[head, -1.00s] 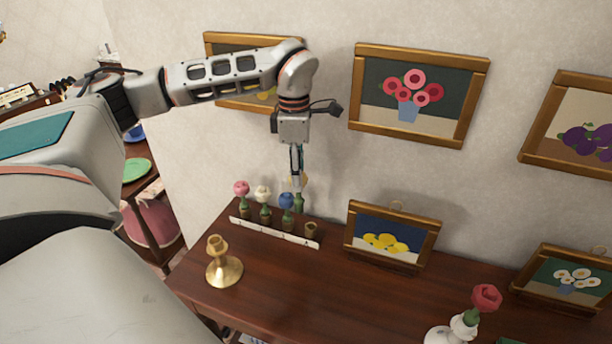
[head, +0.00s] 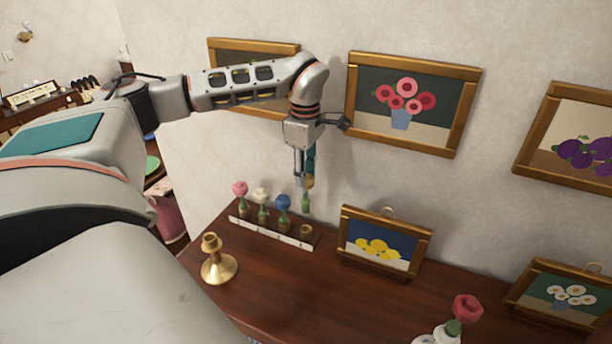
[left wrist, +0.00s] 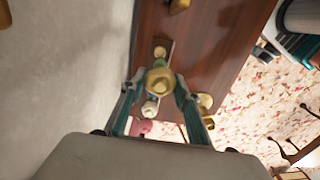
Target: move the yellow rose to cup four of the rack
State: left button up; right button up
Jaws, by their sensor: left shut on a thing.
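My left gripper (head: 306,183) is shut on the yellow rose (left wrist: 160,81), whose bloom shows between the fingers in the left wrist view. In the head view its green stem (head: 305,203) hangs down, roughly upright, just above the empty cup (head: 306,231) at the rack's right end. The stem looks clear of that cup, though depth is hard to judge. The white-fronted rack (head: 272,234) also holds a pink rose (head: 240,188), a white rose (head: 261,195) and a blue rose (head: 283,203), left to right. My right gripper is out of view.
A brass candlestick (head: 218,262) stands in front of the rack. A framed lemon picture (head: 384,241) stands right of it on the wooden top (head: 300,295). A red rose in a white vase (head: 437,336) is at the front right. The wall (head: 215,150) is close behind.

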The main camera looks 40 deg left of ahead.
aim_at(306, 202)
pick_arm(q)
jog(key=shift+f+b, duration=0.3)
jog(key=shift+f, duration=0.6)
notch_tip(306, 202, down, 2)
jog(key=shift+f+b, duration=0.15)
jog(key=shift+b, duration=0.2)
jog(key=shift+f, duration=0.8)
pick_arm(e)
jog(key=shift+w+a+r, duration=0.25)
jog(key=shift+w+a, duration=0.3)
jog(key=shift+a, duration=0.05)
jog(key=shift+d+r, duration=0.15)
pick_arm(q)
jog(key=shift+p, duration=0.4)
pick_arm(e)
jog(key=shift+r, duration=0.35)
pick_arm(q)
jog(key=shift+p, duration=0.3)
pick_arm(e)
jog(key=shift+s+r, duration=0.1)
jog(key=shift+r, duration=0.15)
